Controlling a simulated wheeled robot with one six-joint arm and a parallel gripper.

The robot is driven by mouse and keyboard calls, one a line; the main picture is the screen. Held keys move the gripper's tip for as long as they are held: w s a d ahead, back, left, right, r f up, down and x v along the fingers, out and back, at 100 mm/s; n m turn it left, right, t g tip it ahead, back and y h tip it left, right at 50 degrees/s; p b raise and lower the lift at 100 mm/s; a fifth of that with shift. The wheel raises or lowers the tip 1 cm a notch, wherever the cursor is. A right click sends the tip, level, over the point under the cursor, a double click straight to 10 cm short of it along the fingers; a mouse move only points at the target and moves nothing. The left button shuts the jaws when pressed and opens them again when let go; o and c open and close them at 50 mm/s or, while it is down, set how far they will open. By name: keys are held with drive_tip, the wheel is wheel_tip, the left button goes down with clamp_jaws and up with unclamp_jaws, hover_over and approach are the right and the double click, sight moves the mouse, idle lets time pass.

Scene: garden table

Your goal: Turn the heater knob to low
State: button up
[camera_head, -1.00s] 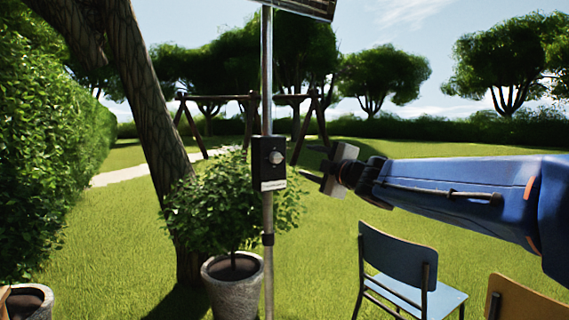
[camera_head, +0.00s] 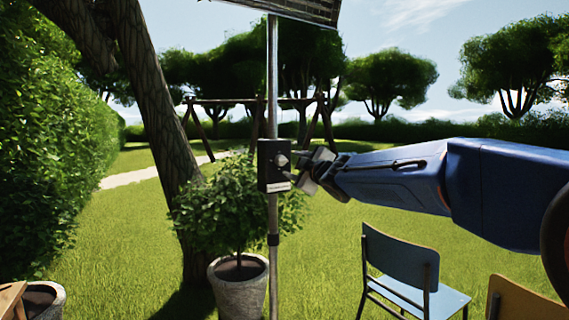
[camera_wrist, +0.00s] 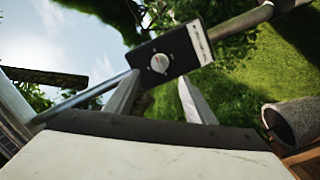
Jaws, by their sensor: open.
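The heater's black control box (camera_head: 267,166) is fixed to a thin metal pole and has a round grey knob (camera_head: 282,160) on its face. In the wrist view the box (camera_wrist: 186,49) lies tilted, and the knob (camera_wrist: 159,63) shows a pale pointer line; its small markings are too blurred to read. My gripper (camera_head: 297,167) is just right of the box in the head view. In the wrist view its two pale fingers (camera_wrist: 158,92) are apart, with the knob beyond their tips and between them. I see no clear contact with the knob.
The metal pole (camera_head: 272,85) runs up to the heater top (camera_head: 300,10). A potted bush (camera_head: 238,285) stands at the pole's foot. A blue chair (camera_head: 400,265) stands on the grass below my arm, with part of another chair (camera_head: 520,305) beside it.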

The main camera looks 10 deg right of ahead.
sight(283, 161)
drive_tip(key=w, duration=0.2)
drive_tip(key=w+a, duration=0.1)
drive_tip(key=w, duration=0.5)
drive_tip(key=shift+w+a, duration=0.25)
drive_tip(key=shift+a, duration=0.1)
drive_tip(key=c, duration=1)
drive_tip(key=shift+c, duration=0.2)
drive_tip(key=shift+m, duration=0.6)
drive_tip(key=o, duration=1)
drive_tip(key=shift+o, duration=0.2)
